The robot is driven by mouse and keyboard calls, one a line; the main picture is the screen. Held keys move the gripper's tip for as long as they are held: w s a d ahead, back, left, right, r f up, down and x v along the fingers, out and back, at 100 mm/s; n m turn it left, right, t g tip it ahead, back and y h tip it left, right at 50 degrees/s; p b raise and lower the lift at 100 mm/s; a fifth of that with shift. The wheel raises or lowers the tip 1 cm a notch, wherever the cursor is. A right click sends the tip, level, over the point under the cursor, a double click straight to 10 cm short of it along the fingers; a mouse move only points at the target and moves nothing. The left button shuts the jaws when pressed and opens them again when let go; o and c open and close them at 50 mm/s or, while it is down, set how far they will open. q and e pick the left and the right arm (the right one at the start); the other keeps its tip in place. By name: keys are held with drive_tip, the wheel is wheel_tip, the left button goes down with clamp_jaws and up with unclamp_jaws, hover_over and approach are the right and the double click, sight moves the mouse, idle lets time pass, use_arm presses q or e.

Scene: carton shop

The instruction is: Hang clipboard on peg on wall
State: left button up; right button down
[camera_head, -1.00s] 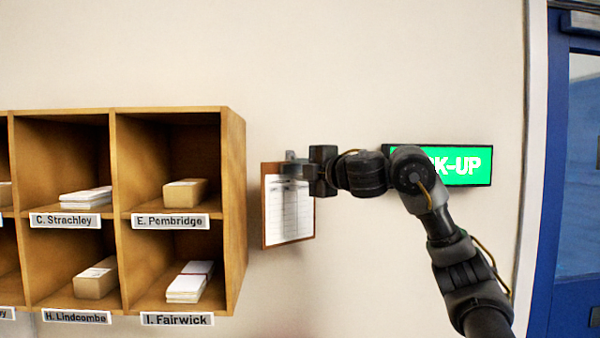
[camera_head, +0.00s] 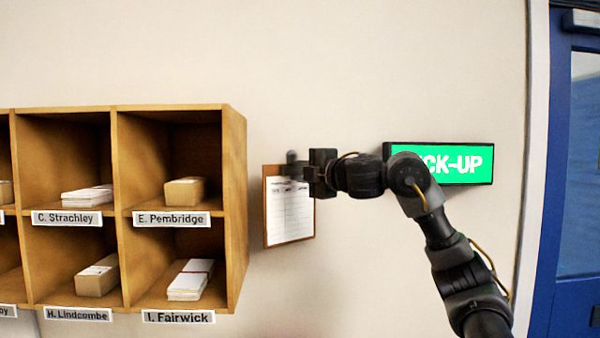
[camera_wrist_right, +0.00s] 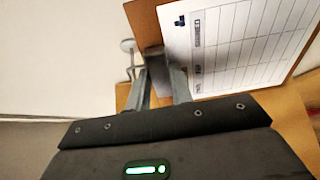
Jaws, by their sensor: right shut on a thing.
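The clipboard (camera_head: 308,220), a brown board with a white lined sheet, hangs from my right gripper (camera_head: 292,168) just right of the wooden pigeonholes, close to the wall. Its face is turned toward the head camera. In the right wrist view the fingers (camera_wrist_right: 157,72) are shut at its dark clip, and the sheet fills the upper right. A pale grey round-ended piece (camera_wrist_right: 127,45), apparently the peg, shows just left of the clip; I cannot tell whether they touch. My left gripper is not in view.
The wooden pigeonholes (camera_head: 236,200) with envelopes and parcels stand close to the clipboard's left. A green lit sign (camera_head: 460,162) is on the wall behind my right arm. A blue door (camera_head: 545,250) is at far right. The wall above is bare.

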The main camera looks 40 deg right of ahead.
drive_tip(key=c, duration=1.1)
unclamp_jaws()
drive_tip(key=shift+c, duration=0.2)
drive_tip(key=shift+s, duration=0.1)
drive_tip(key=s+b, duration=0.2)
drive_tip(key=s, duration=0.8)
drive_tip(key=shift+s, duration=0.4)
drive_tip(key=shift+w, duration=0.1)
